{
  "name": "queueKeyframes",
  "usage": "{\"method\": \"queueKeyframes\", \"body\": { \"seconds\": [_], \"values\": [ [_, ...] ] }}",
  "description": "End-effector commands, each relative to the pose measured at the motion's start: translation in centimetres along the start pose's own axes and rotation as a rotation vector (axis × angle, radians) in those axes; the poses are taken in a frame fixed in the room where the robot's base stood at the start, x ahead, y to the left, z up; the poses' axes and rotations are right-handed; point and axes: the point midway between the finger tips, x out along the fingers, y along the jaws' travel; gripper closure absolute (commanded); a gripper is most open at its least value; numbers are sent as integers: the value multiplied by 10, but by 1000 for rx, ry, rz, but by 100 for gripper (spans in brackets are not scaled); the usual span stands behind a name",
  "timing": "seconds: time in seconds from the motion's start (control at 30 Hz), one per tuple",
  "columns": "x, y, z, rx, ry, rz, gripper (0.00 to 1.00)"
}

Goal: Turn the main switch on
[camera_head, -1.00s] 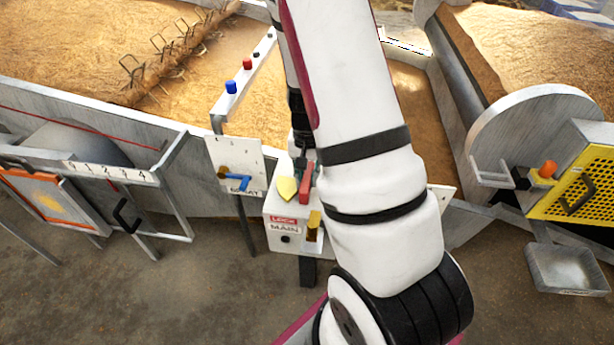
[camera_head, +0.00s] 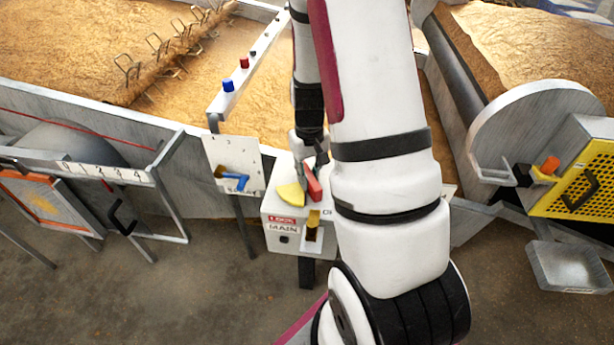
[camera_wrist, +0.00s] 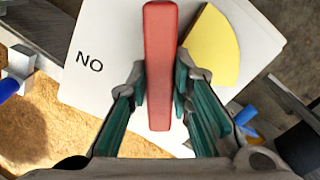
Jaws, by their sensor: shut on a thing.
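The main switch box (camera_head: 290,212) is white, with LOCK and MAIN labels on its front. The red switch handle (camera_head: 313,186) lies on its top, beside a yellow wedge (camera_head: 290,193). My gripper (camera_head: 309,163) is at the handle's far end, partly hidden by my arm. In the wrist view my gripper (camera_wrist: 163,80) has a finger on each side of the red handle (camera_wrist: 160,50), shut on it. The yellow wedge (camera_wrist: 214,45) is to the right, and the letters NO show on the white top to the left.
A brass-coloured piece (camera_head: 314,218) sits at the box's front right. A white panel with a blue lever (camera_head: 236,183) stands to the left. Blue, red and dark knobs line a rail (camera_head: 238,85) behind. A yellow perforated guard (camera_head: 582,180) and metal tray (camera_head: 568,266) are at right.

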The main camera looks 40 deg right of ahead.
Motion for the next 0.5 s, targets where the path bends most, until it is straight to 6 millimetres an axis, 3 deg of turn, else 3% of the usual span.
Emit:
{"method": "queueKeyframes", "body": {
  "seconds": [0.5],
  "values": [
    [-1, 8, -1, -489, 0, -1, 100]
  ]
}}
